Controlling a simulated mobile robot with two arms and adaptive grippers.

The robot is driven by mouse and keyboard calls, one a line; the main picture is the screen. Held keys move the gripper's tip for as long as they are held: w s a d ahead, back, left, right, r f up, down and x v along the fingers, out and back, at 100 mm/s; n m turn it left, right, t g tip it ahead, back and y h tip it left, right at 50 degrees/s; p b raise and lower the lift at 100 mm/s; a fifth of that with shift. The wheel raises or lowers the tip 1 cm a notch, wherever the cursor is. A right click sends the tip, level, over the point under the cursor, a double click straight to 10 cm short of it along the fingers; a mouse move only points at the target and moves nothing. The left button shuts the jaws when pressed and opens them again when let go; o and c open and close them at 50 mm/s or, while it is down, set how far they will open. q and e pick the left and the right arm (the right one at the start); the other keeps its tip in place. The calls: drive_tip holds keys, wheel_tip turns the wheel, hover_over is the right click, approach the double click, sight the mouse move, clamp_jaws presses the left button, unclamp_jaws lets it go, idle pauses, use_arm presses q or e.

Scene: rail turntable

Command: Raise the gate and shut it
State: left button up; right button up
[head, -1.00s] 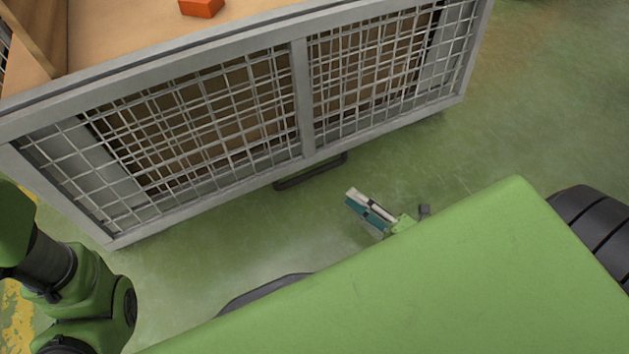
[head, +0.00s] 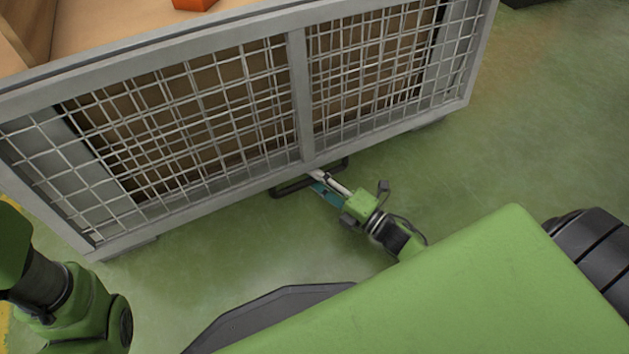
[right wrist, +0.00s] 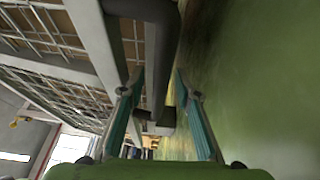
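The gate is a grey framed panel of white wire mesh (head: 299,95) on the near side of a crate-like cage, and it stands upright. A dark bar handle (head: 288,189) sticks out at its bottom edge, low over the floor. My right gripper (head: 319,182) is at the handle, with its fingers pointing at the middle of the bar. In the right wrist view, the two teal fingers (right wrist: 158,85) are apart, and the dark handle (right wrist: 168,60) shows between and beyond them. I cannot tell whether they touch it. My left gripper is out of view; only its arm shows.
Inside the cage, an orange block (head: 193,3) lies on a tan surface, cut off by the top edge of the picture. The green floor (head: 500,140) right of the cage is clear. A dark object (head: 525,2) is at the top right.

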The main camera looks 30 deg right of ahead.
drive_tip(key=shift+w, duration=0.1)
clamp_jaws()
